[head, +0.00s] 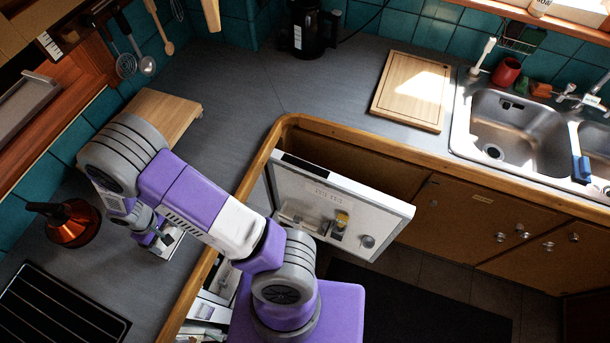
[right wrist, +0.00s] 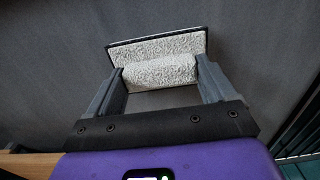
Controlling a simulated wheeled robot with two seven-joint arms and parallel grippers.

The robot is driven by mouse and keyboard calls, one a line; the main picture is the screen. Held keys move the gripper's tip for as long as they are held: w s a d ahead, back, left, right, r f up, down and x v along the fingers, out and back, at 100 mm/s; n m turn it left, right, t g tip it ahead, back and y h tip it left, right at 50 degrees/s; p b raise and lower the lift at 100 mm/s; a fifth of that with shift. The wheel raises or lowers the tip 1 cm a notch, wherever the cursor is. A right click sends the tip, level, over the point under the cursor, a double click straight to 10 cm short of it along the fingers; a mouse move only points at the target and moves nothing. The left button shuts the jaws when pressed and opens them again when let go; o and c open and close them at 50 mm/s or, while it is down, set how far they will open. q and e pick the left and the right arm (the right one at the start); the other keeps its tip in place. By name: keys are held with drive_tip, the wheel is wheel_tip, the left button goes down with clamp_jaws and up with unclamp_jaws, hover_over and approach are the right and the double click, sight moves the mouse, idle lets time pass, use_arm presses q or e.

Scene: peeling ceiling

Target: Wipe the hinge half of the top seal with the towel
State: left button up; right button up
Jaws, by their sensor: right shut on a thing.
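The towel (right wrist: 160,70) is a white, textured, folded cloth between the two fingers of my right gripper (right wrist: 160,85), which is shut on it. More white cloth with a dark edge shows just past the fingertips. In the head view my right gripper (head: 158,238) is low over the grey counter, with the white towel (head: 172,243) at its tip. An open white appliance door (head: 385,205) stands out from under the counter, away to the right of the gripper. Its top seal is too small to make out clearly. My left gripper is not in view.
The grey counter (head: 240,80) has a wooden front edge (head: 262,160) between gripper and door. A red-brown pot (head: 72,222) and black hob (head: 55,310) lie left. A wooden board (head: 160,112) is behind. White shelves (head: 215,305) show below the counter.

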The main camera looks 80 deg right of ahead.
drive_tip(key=shift+r+p, duration=1.9)
drive_tip(key=shift+r, duration=0.95)
drive_tip(key=shift+f, duration=0.1)
